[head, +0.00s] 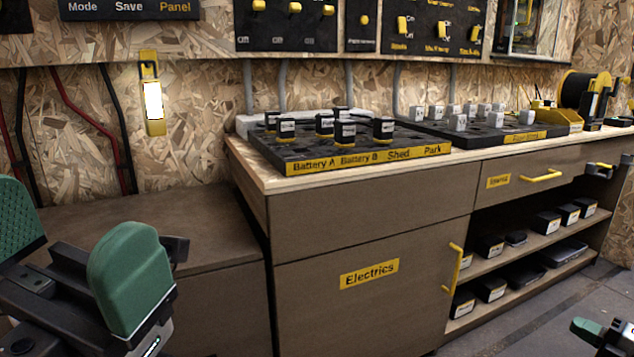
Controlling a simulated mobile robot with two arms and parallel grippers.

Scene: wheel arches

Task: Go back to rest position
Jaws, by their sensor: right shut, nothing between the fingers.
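My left gripper (75,245) is large and close at the lower left, cut by the picture edge. Its two green padded fingers stand wide apart with nothing between them. It is in front of the low brown bench at the left and touches nothing that I can see. My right gripper (598,332) shows only as a small green and black tip at the lower right corner, over the grey floor. It is shut and empty. The rest of it is cut off by the edges.
A brown cabinet (370,285) marked Electrics stands in the middle, with a battery board (350,160) on top. A yellow handle (453,268) sticks out from its door. Open shelves (540,250) hold several black boxes. Grey floor (540,325) is clear at the lower right.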

